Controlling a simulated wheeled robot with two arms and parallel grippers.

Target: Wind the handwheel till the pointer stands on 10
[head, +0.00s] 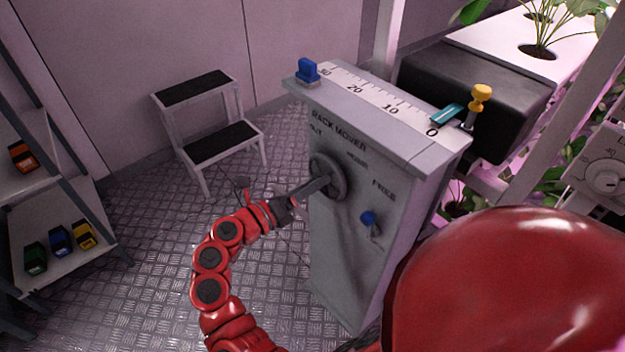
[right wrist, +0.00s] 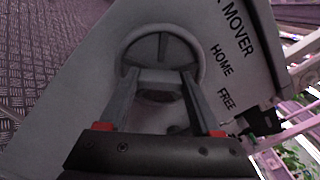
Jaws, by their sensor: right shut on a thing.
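The handwheel (head: 340,172) is a round grey wheel on the front of the grey rack mover box (head: 345,260). It also shows in the right wrist view (right wrist: 203,62). My right gripper (head: 322,183) is at the wheel, its two fingers (right wrist: 160,88) shut on a grey grip of it. The fingers hide part of the wheel. The teal pointer (head: 447,115) lies at the scale's far edge, close to the 0. The white scale (head: 372,99) on the box top reads 30, 20, 10, 0 from left to right. My left gripper is not in view.
A blue-knobbed lever (head: 368,218) sits on the box front below HOME and FREE. A step stool (head: 208,140) is behind left. A shelf (head: 60,240) holds coloured boxes.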

